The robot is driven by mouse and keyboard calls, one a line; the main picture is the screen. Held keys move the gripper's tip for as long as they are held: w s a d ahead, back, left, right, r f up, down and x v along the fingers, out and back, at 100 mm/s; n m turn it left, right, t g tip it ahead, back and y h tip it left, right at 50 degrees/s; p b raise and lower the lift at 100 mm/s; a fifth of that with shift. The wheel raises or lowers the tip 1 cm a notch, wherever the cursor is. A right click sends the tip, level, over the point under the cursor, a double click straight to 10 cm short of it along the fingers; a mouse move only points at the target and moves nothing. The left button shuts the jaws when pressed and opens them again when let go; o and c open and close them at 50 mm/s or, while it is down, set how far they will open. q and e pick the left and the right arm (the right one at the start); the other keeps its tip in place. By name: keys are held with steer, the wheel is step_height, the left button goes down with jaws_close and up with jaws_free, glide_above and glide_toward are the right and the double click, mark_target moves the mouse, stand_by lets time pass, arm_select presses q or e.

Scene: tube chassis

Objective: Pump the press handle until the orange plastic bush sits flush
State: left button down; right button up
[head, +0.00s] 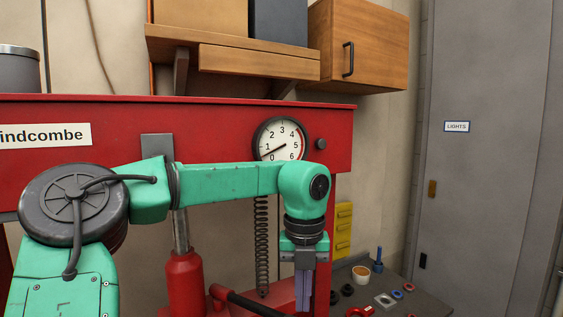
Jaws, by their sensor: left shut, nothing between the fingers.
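The red press frame (220,127) fills the left and middle of the head view. Its red jack (184,283) stands below the top beam. The dark press handle (262,304) slants down to the right from a red socket at the jack, and its far end runs toward the bottom edge. My left gripper (304,290) points down beside the handle, shut and empty; I cannot tell whether it touches the handle. The round gauge (279,139) has its needle near 1. I cannot make out the orange bush. My right gripper is out of view.
A grey bench (420,300) at lower right holds a small cup (361,273), coloured rings and small parts. A coil spring (262,240) hangs behind my left arm. A wooden shelf and cabinet (365,45) are above. A grey door (490,190) stands at right.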

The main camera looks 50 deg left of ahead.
arm_select(q)
steer(key=shift+f+b, duration=0.15)
steer(key=shift+b, duration=0.15)
steer(key=shift+f+b, duration=1.85)
steer(key=shift+f, duration=0.4)
steer(key=shift+f+b, duration=4.25)
steer(key=shift+f, duration=1.05)
step_height(320, 180, up, 15)
steer(key=p, duration=1.2)
steer(key=shift+r, duration=0.1)
steer(key=shift+f, duration=0.25)
